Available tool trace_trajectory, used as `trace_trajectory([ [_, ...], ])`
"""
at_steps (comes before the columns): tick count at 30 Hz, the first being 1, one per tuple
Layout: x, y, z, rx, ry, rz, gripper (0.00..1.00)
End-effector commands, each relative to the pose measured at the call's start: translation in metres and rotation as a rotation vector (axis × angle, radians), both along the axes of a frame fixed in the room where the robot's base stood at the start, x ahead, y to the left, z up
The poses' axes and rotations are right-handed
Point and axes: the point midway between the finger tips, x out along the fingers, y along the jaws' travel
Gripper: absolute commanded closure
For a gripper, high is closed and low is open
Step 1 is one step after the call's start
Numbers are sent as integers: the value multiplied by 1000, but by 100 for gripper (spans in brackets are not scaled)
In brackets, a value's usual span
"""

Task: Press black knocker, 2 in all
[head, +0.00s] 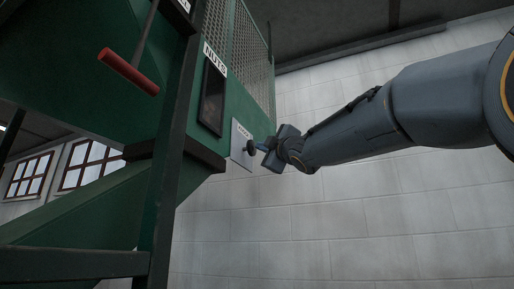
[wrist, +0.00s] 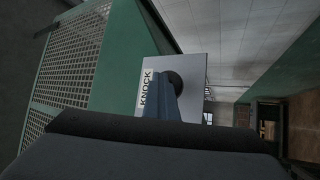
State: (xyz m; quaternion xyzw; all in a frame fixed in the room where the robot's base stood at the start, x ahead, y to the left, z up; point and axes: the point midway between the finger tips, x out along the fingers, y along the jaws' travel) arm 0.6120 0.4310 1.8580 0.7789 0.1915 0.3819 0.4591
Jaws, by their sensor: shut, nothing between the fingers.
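The black knocker (head: 250,147) is a round dark knob on a pale plate (head: 240,160) fixed to the green machine. In the wrist view the knocker (wrist: 175,82) stands on the grey plate (wrist: 192,62), beside a label reading KNOCK (wrist: 146,93). My gripper (head: 261,147) is shut and empty, with its tips pointing at the knocker. In the wrist view my gripper (wrist: 165,88) overlaps the lower part of the knob. The tips are at or very close to the knob; I cannot tell whether they touch it.
The green machine (head: 110,105) has a window marked NUTS (head: 211,95) and a mesh side (head: 238,45). A red-handled lever (head: 128,72) hangs at upper left. A dark post (head: 172,140) stands left of the plate. A pale block wall (head: 350,220) lies behind; space below my arm looks clear.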

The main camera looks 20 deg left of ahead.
Motion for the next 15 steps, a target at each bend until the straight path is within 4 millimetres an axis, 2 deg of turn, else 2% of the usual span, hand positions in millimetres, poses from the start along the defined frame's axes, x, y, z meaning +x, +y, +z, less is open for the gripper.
trace_trajectory([
  [15, -2, -24, -1, -1, 1, -1, 100],
])
